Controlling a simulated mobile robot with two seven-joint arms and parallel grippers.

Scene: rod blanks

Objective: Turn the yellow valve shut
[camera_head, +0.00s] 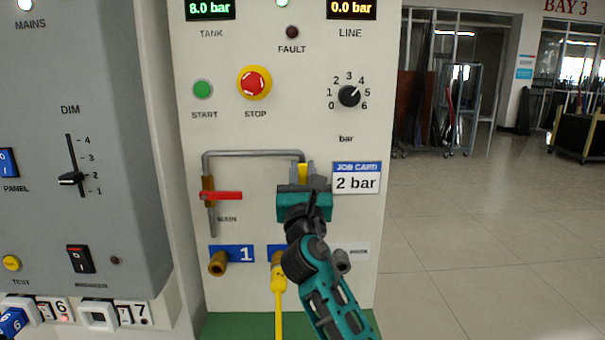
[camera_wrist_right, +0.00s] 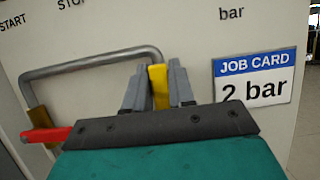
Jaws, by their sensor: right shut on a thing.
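The yellow valve handle (camera_head: 303,173) stands upright in the picture, just below the right end of the grey pipe (camera_head: 250,153). It also shows as a yellow bar in the wrist view (camera_wrist_right: 159,88). My right gripper (camera_head: 303,168) is shut on this handle, with one grey finger on each side of it, as the wrist view shows at the fingertips (camera_wrist_right: 159,72). My teal gripper body hides the handle's lower part and the valve body. My left gripper is not in view.
A red lever (camera_head: 220,195) lies level across the pipe's left leg. A yellow hose (camera_head: 279,295) hangs from an outlet below my gripper. The job card (camera_head: 357,178) reading 2 bar is close at the right. Open floor lies right of the panel.

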